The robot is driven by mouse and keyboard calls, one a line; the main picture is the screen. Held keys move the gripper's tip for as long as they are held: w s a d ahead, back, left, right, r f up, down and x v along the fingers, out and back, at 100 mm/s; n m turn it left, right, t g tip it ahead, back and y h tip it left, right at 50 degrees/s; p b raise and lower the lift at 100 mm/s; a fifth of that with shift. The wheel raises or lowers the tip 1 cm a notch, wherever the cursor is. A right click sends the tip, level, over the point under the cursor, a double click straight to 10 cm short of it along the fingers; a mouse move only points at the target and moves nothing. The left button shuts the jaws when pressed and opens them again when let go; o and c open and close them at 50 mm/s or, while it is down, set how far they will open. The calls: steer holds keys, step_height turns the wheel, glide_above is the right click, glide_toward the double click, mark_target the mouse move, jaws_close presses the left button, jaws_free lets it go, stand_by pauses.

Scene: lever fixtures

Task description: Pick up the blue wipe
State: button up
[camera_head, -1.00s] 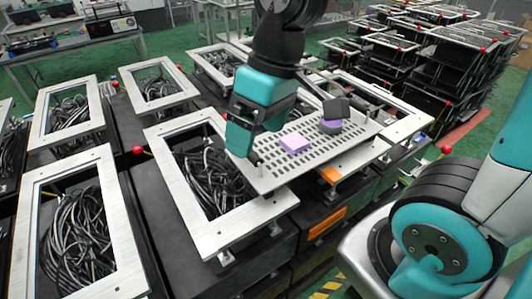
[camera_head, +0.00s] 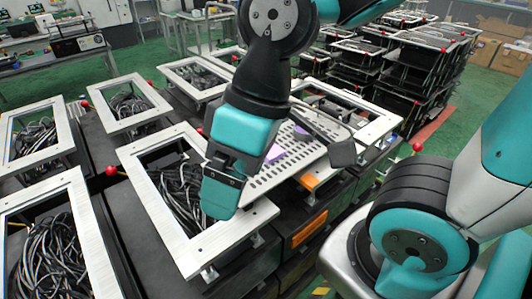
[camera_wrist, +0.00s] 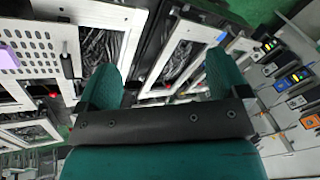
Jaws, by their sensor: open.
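No plainly blue cloth shows; a flat lavender square (camera_head: 274,153), which may be the wipe, lies on a perforated light plate (camera_head: 262,181). My gripper (camera_head: 222,190) is in front and to the left of it, above the plate's near-left corner, and partly hides the plate. In the wrist view my gripper (camera_wrist: 162,72) has its two teal fingers wide apart with nothing between them.
A dark bar with a square end (camera_head: 342,153) rises over the plate's right side. Open metal-framed boxes (camera_head: 135,160) filled with black cables surround the plate, several with red-knobbed levers (camera_head: 111,170).

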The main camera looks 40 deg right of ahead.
steer(key=shift+o, duration=0.2)
stand_by(0.3)
steer(key=shift+o, duration=0.4)
steer(key=shift+w+d, duration=0.1)
steer(key=shift+w, duration=0.1)
steer(key=m+h+p, duration=0.4)
steer(key=m+p, duration=0.2)
steer(key=m, duration=1.9)
glide_above(273, 150)
step_height(273, 150, down, 16)
steer(key=shift+r, duration=0.1)
steer(key=shift+w+a+f+p, duration=0.15)
steer(key=shift+f+p, duration=0.5)
steer(key=shift+f, duration=0.85)
steer(key=shift+w+a+f+p, duration=0.15)
steer(key=shift+f+p, duration=0.45)
steer(key=shift+f, duration=0.9)
steer(key=shift+s, duration=0.1)
steer(key=c, duration=1.1)
